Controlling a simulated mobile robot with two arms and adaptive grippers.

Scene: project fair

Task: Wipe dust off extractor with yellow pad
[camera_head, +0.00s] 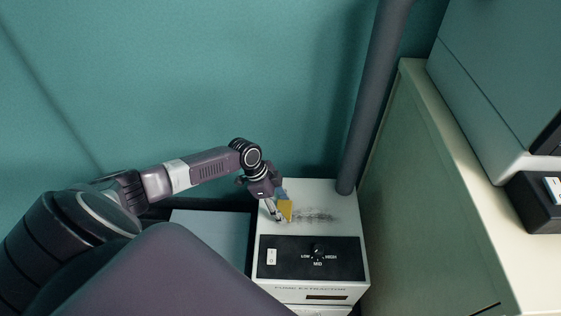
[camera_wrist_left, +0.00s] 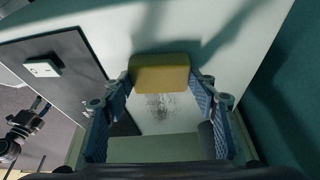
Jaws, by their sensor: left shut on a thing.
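The extractor (camera_head: 345,211) is a white box with a black control panel (camera_head: 310,258) on its front part. A dark patch of dust (camera_head: 318,216) lies on its white top, and it also shows in the left wrist view (camera_wrist_left: 160,106). My left gripper (camera_head: 280,212) is over the left part of the top, shut on the yellow pad (camera_head: 286,209). In the left wrist view the pad (camera_wrist_left: 160,73) sits between the two blue fingers, just beside the dust. I cannot tell whether the pad touches the top.
A dark pipe (camera_head: 372,110) rises from the back right of the extractor. A pale cabinet (camera_head: 425,190) stands close on the right, with a grey-white machine (camera_head: 490,90) on it. A light blue-grey surface (camera_head: 215,232) lies to the left. The teal wall (camera_head: 190,70) is behind.

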